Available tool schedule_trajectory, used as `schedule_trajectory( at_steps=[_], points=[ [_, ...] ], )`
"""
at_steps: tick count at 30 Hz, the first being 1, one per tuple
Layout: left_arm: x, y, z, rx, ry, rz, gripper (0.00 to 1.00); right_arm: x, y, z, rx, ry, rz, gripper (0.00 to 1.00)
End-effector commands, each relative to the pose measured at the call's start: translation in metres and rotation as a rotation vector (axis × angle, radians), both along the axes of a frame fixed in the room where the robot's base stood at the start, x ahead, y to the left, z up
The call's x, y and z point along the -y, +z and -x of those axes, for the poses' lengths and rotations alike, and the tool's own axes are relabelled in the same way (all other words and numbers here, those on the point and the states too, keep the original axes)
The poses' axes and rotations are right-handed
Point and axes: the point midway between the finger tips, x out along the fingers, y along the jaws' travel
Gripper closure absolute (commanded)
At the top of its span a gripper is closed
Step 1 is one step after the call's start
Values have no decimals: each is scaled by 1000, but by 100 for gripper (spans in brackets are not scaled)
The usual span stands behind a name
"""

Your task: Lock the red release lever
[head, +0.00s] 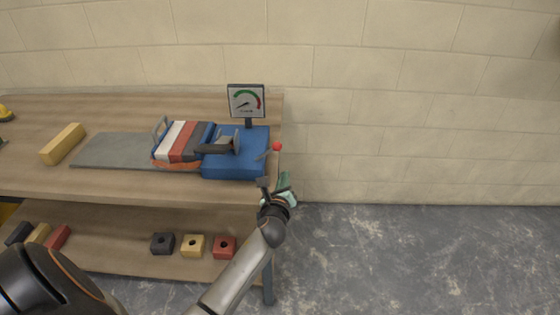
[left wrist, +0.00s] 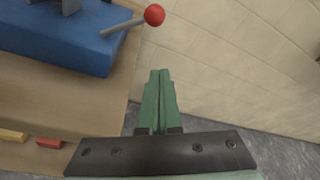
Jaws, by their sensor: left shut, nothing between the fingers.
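The red release lever shows as a grey rod with a red ball (head: 277,146) at the right end of a blue machine (head: 235,165) on the workbench. In the left wrist view the red ball (left wrist: 154,15) is at the top, its rod slanting up to the right from the blue body (left wrist: 60,40). My left gripper (head: 284,180) is just off the bench's right front corner, below and in front of the ball and apart from it. Its green fingers (left wrist: 160,76) are shut together with nothing between them. My right gripper is in neither view.
A dial gauge (head: 246,101) stands behind the machine. Striped blocks (head: 182,142) and a grey plate (head: 112,150) lie left of it, with a yellow bar (head: 62,144) further left. The lower shelf (head: 120,252) holds several coloured blocks. Free floor lies right of the bench.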

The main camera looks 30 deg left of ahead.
Motion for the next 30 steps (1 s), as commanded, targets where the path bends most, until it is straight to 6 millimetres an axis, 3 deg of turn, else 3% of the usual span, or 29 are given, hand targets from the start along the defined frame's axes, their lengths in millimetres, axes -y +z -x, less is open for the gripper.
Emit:
schedule_trajectory(
  at_steps=[6,9,13,30],
  points=[
    [-17,-6,-34,1,2,1,100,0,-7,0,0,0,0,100],
    [-28,14,-34,1,2,-2,100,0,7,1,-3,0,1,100],
    [-35,22,-36,0,1,0,100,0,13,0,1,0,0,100],
    [-39,26,-36,3,0,6,100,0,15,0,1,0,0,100]
  ],
)
